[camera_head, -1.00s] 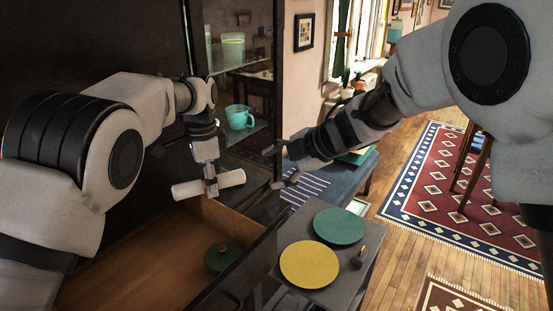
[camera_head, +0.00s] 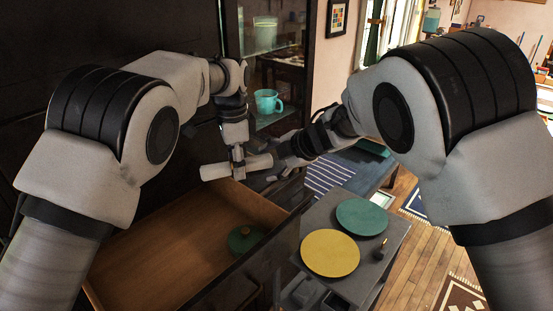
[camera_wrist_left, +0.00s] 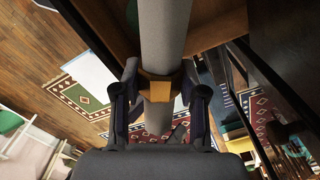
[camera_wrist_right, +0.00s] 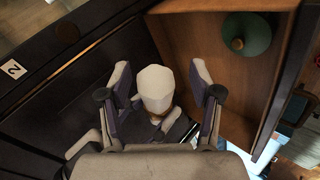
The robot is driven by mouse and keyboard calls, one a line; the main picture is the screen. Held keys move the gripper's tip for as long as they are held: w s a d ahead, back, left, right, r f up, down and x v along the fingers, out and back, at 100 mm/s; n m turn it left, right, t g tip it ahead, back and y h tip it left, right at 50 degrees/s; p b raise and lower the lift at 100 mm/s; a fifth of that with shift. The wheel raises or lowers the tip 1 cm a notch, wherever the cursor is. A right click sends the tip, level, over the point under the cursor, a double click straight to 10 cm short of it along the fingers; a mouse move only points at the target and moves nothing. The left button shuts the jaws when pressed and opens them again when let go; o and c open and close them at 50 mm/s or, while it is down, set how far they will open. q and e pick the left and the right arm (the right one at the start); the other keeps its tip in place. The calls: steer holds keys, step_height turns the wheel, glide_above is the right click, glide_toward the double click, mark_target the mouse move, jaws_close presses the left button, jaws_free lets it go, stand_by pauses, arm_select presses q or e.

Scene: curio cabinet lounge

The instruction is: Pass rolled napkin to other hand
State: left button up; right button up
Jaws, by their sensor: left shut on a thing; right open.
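The rolled napkin (camera_head: 222,170) is a pale roll held level above the open drawer in the head view. My left gripper (camera_head: 238,172) points down and is shut on it around its middle. In the left wrist view the napkin (camera_wrist_left: 165,35) runs between the fingers, with a tan band (camera_wrist_left: 160,88) at the grip. My right gripper (camera_head: 277,168) is open beside the napkin's right end. In the right wrist view the napkin's end (camera_wrist_right: 156,80) faces the camera between the open fingers; whether they touch it cannot be told.
The open wooden drawer (camera_head: 150,262) below holds a green lidded object (camera_head: 245,238). A grey table to the right carries a yellow plate (camera_head: 330,253) and a green plate (camera_head: 362,217). A teal mug (camera_head: 268,101) stands on a cabinet shelf behind the grippers.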

jaws_close()
arm_select(q)
steer(key=o, duration=1.2)
step_height(320, 180, up, 12)
